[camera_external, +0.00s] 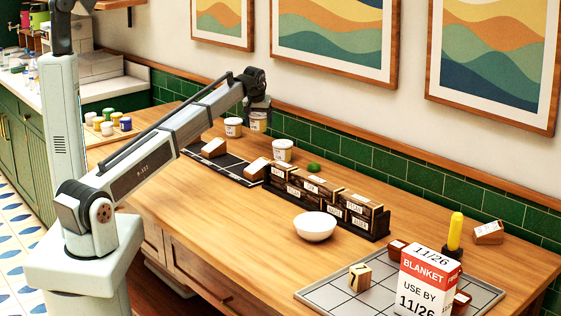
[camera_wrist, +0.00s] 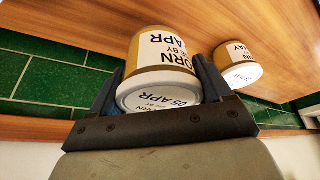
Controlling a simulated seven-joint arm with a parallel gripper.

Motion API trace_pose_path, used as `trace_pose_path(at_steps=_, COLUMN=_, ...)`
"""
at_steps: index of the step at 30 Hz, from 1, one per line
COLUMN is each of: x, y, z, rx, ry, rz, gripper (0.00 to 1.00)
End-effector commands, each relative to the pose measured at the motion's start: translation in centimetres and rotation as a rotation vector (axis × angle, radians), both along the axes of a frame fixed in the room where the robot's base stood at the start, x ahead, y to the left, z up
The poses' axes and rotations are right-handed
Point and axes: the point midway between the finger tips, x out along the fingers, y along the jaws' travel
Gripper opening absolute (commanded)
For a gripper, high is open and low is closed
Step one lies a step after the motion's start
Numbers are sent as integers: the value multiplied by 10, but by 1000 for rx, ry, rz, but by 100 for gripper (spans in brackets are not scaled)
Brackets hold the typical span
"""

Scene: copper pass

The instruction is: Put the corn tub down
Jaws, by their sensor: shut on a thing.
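My gripper (camera_external: 258,106) is over the far part of the wooden counter, close to the green tiled wall. It is shut on a corn tub (camera_wrist: 160,65), which has a white lid and a label with "CORN" and "05 APR". The fingers grip it from both sides. The held tub also shows under the gripper in the external view (camera_external: 258,122). I cannot tell whether its base touches the counter. A second, similar tub (camera_wrist: 238,66) stands beside it, its label partly readable as ending in "AY"; it also shows in the external view (camera_external: 233,128).
A third tub (camera_external: 283,150) stands to the right, near a black rack of boxes (camera_external: 325,195). A dark gridded mat (camera_external: 228,168) lies in front. A white bowl (camera_external: 315,227) and a grey gridded mat (camera_external: 325,293) are nearer the camera.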

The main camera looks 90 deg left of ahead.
Motion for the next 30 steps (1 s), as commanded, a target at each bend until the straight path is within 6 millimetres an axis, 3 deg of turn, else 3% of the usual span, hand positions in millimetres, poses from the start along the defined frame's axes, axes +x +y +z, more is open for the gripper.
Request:
trace_pose_path(at_steps=7, x=0, y=1, z=30, rx=0, ry=0, rz=0, gripper=43)
trace_pose_path(at_steps=13, x=2, y=-1, z=37, rx=0, ry=0, rz=-3, gripper=43)
trace_pose_path(at_steps=17, x=17, y=-9, z=37, rx=0, ry=-1, rz=-22, gripper=43)
trace_pose_path(at_steps=23, x=73, y=-42, z=37, rx=1, ry=-1, rz=-95, gripper=43)
trace_pose_path(at_steps=30, x=153, y=-102, z=40, rx=4, ry=-3, rz=-209, gripper=43)
